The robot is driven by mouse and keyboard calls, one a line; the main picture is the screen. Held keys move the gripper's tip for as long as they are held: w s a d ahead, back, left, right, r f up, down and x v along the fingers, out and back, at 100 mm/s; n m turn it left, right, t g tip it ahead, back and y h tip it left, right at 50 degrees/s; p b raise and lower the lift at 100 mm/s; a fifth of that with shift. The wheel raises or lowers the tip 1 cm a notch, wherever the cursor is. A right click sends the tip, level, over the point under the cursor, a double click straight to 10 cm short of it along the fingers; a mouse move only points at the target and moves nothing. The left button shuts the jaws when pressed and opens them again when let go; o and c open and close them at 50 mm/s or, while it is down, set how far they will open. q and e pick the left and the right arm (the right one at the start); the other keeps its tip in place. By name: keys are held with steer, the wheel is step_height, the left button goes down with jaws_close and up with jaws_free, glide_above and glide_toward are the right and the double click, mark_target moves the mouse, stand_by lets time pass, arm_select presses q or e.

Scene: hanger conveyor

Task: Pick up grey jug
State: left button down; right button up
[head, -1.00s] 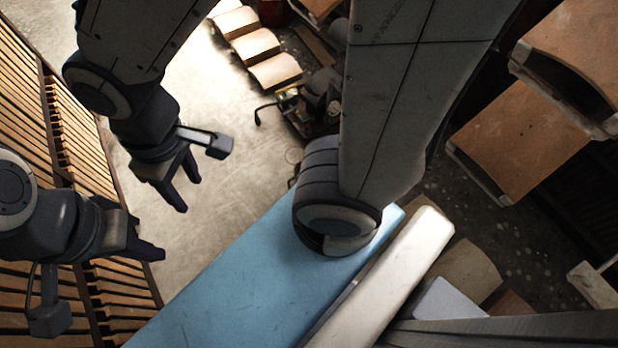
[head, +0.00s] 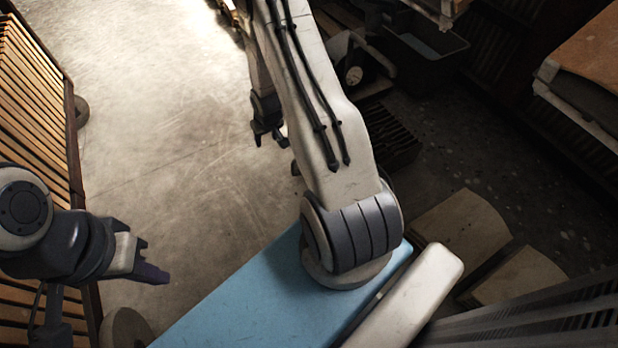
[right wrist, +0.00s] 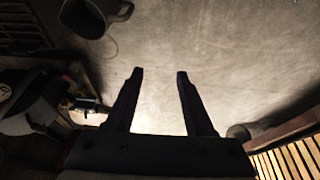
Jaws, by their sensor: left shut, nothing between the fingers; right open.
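The grey jug (right wrist: 84,16) shows at the upper left of the right wrist view, cut off by the top edge, with its handle towards the right. It is on or over the concrete floor; I cannot tell how it rests. I cannot make it out in the head view, where my right arm may hide it. My right gripper (right wrist: 160,74) is open and empty, with the jug beyond and left of its fingertips. In the head view the right gripper (head: 269,138) is small, over the floor left of the arm. My left gripper (head: 152,262) is shut and empty at the lower left.
A slatted wooden rack (head: 35,100) runs along the left. A black bin (head: 428,52) and brown wooden boards (head: 465,225) lie at the right. Bare concrete floor (head: 160,130) is free between the rack and my right arm.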

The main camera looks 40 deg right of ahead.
steer(key=d+f+b, duration=0.3)
steer(key=f+b, duration=0.1)
steer(key=f, duration=0.4)
steer(key=d+f+m+b, duration=0.1)
steer(key=d+f+b, duration=0.2)
steer(key=f, duration=0.6)
steer(key=d+f+m+b, duration=0.1)
steer(key=d+f+b, duration=0.2)
steer(key=f+b, duration=0.4)
step_height(320, 180, down, 2)
steer(key=shift+w+f+t+h, duration=0.1)
steer(key=shift+w+t+h, duration=0.05)
steer(key=shift+t+h, duration=0.2)
arm_select(q)
step_height(320, 180, down, 16)
steer(key=shift+f, duration=0.25)
arm_select(e)
jaws_close()
steer(key=shift+d, duration=0.1)
steer(key=shift+w+r, duration=0.1)
steer(key=shift+r, duration=0.1)
